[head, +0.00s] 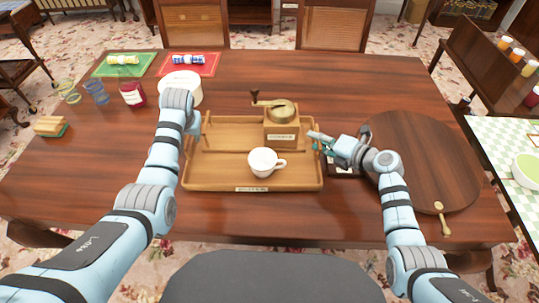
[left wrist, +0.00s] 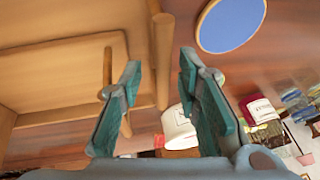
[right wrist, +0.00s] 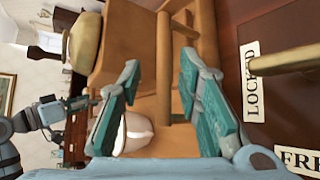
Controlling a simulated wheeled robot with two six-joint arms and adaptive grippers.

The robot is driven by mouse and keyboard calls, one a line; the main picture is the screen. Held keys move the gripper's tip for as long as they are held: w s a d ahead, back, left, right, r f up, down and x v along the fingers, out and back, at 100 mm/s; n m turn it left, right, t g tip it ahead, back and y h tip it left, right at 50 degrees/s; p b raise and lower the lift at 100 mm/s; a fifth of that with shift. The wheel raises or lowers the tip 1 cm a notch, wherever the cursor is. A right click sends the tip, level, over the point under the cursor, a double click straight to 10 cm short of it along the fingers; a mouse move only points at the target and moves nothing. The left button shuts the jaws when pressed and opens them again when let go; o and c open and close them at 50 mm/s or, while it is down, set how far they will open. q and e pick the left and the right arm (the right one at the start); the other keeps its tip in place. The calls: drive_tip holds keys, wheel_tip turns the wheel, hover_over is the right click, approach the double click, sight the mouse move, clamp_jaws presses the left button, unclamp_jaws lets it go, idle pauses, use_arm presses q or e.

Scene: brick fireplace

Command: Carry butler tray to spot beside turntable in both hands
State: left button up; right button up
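The butler tray (head: 225,178) is wooden, with raised side handles, and rests on the table. It carries a white cup (head: 263,162) and a wooden coffee grinder (head: 282,122). The round wooden turntable (head: 425,160) is at the right, apart from the tray. My left gripper (left wrist: 158,68) is open at the tray's left handle, whose bar shows between the fingers; the arm hides it in the head view. My right gripper (head: 316,140) is open at the tray's right handle; that bar also shows between its fingers (right wrist: 158,65). Contact is not clear.
LOCKED (right wrist: 251,80) and FREE (right wrist: 298,160) labels and a brass rod (right wrist: 285,60) are right of the tray. A white round container (head: 180,82), red jar (head: 132,94), blue glass (head: 96,92) and green mat (head: 123,65) stand behind left. The table front is clear.

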drive_tip(key=shift+d, duration=0.1)
drive_tip(key=shift+s+d, duration=0.1)
drive_tip(key=shift+d, duration=0.05)
use_arm(q)
drive_tip(key=v, duration=1.2)
use_arm(e)
drive_tip(key=v, duration=1.1)
drive_tip(key=shift+s+r, duration=0.15)
drive_tip(key=shift+s, duration=0.1)
drive_tip(key=shift+d, duration=0.15)
